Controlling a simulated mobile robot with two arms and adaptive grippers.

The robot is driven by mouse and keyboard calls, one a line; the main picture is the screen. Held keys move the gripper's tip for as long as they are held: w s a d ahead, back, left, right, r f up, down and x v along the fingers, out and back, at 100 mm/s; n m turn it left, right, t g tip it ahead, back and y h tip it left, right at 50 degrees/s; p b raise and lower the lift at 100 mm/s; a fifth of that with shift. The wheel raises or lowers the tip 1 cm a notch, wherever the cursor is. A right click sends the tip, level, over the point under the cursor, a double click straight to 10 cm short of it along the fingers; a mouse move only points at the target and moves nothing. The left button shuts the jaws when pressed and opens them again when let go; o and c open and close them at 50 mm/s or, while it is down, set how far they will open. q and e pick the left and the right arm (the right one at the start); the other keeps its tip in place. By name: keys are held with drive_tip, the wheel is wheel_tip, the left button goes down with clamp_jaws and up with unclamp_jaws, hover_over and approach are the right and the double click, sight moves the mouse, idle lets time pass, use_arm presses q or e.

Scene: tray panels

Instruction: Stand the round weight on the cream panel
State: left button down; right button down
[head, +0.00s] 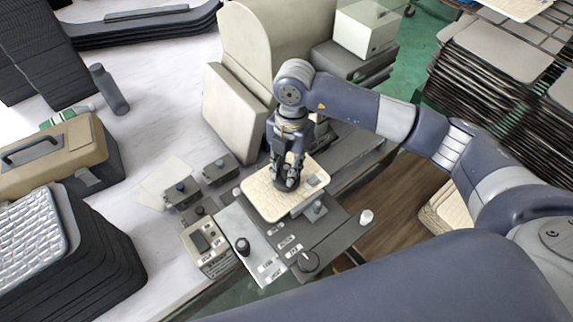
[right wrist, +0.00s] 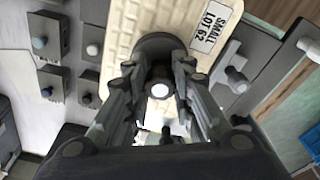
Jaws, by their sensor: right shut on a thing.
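The cream panel (head: 263,204) lies among the dark fixtures at the middle of the head view. It fills the upper middle of the right wrist view (right wrist: 118,22), with a white "SMALL LOT 62" label. My right gripper (head: 287,183) points down over the panel and is shut on the round weight. The weight is dark, with a wide round base (right wrist: 155,45) and a knob with a pale top between the fingers (right wrist: 160,90). The weight appears upright over the panel; I cannot tell whether its base touches it. My left gripper is not in view.
Small dark boxes with knobs (head: 217,170) stand left of the panel. A grey plate with a black knob (head: 242,246) and a dial (head: 308,261) lie in front. A cream machine housing (head: 236,108) rises behind. A toolbox (head: 65,155) and stacked trays (head: 75,255) stand at left.

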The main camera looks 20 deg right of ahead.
sight(289, 165)
drive_tip(key=shift+f, duration=0.15)
drive_tip(key=c, duration=1.6)
unclamp_jaws()
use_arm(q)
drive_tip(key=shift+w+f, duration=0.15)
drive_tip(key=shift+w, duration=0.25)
use_arm(e)
drive_tip(key=shift+o, duration=1)
use_arm(q)
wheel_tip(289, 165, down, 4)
drive_tip(key=b, duration=0.4)
use_arm(e)
wheel_tip(289, 165, up, 12)
drive_tip(key=shift+w+d, duration=0.45)
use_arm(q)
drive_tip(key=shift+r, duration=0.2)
